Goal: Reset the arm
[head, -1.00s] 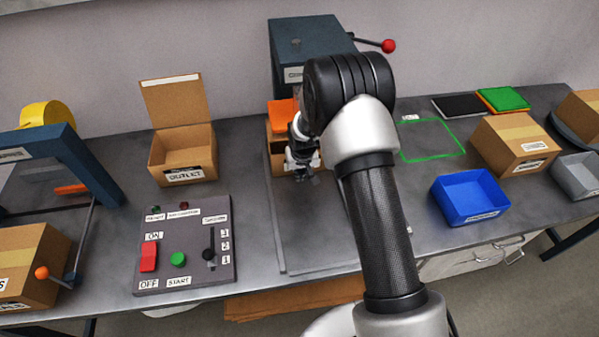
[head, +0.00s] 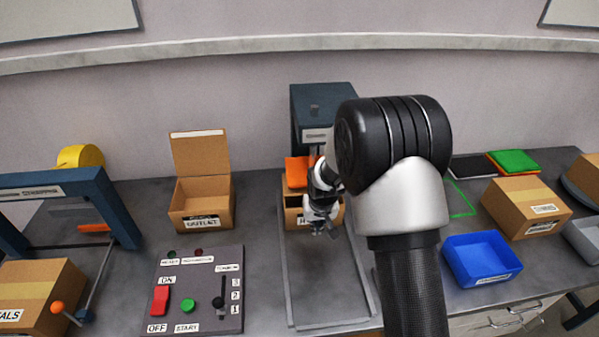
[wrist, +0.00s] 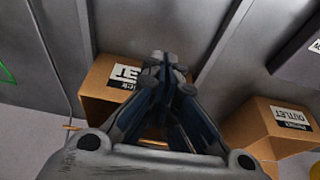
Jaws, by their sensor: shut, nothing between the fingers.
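My gripper (head: 318,228) is over the grey tray-like plate (head: 325,290) in the middle of the bench, in front of a cardboard box (head: 292,212) under the dark blue press (head: 325,103). My arm hides part of the press and box. In the wrist view my gripper (wrist: 168,68) has its fingers together with nothing between them. The labelled box (wrist: 105,75) shows behind the fingers there, and the outlet box (wrist: 275,125) shows at the right.
An open outlet box (head: 200,205) and a control panel (head: 195,290) stand to the left. A blue bin (head: 480,258) and a closed carton (head: 525,207) are to the right. A blue frame (head: 120,215) stands at far left.

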